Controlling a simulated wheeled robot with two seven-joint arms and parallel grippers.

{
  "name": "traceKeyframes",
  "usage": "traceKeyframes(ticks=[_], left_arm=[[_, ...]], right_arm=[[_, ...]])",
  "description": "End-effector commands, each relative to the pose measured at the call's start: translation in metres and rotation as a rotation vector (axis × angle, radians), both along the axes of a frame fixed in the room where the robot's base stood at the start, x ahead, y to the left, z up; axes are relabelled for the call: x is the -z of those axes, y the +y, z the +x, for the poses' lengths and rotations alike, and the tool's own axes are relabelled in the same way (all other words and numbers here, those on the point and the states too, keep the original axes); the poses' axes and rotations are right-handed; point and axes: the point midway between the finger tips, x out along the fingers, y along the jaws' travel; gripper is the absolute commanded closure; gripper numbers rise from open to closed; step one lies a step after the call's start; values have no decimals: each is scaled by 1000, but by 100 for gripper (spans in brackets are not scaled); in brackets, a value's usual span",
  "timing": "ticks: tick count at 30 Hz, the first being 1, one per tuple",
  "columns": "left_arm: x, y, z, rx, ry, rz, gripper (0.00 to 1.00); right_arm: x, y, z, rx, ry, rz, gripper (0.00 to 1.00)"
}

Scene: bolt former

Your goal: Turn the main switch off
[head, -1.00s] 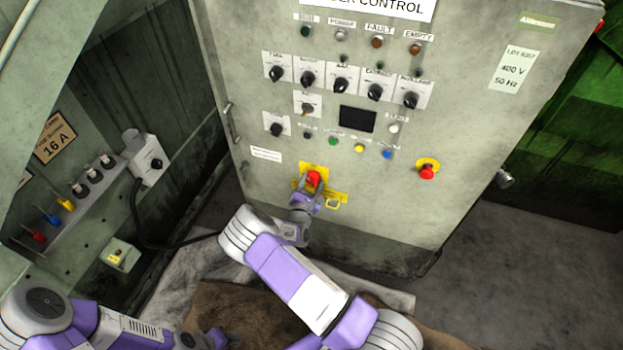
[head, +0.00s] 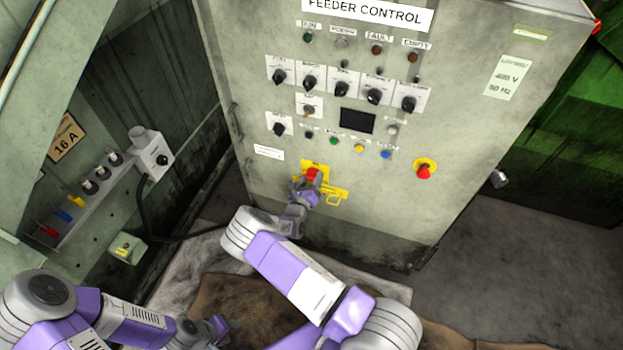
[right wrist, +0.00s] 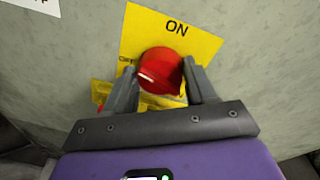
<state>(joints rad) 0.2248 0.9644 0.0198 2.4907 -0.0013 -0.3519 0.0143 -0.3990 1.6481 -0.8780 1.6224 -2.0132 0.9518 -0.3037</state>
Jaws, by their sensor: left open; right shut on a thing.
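The main switch is a red rotary knob (head: 312,174) on a yellow plate low on the feeder control cabinet. In the right wrist view the red knob (right wrist: 160,70) sits on the yellow plate (right wrist: 200,42), with ON printed at the top and a partly covered label at the left. My right gripper (right wrist: 160,82) is shut on the knob, one finger on each side. In the head view my right gripper (head: 308,183) reaches the knob from below. My left gripper (head: 226,326) is open and empty at the lower left, away from the cabinet.
A yellow hasp (head: 335,197) sits beside the switch. A red emergency stop button (head: 425,170) is to the right. Several black selector knobs and lamps fill the panel above. A grey socket box (head: 150,155) with a black cable stands left. Brown cloth lies on the floor.

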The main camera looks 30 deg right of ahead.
Motion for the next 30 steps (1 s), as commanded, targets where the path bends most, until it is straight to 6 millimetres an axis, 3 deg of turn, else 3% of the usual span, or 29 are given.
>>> traceKeyframes(ticks=[13,30], left_arm=[[-1,0,0,0,0,0,57],[-1,0,0,0,0,0,57]], right_arm=[[1,1,1,-2,187,-158,75],[1,1,1,0,220,-186,75]])
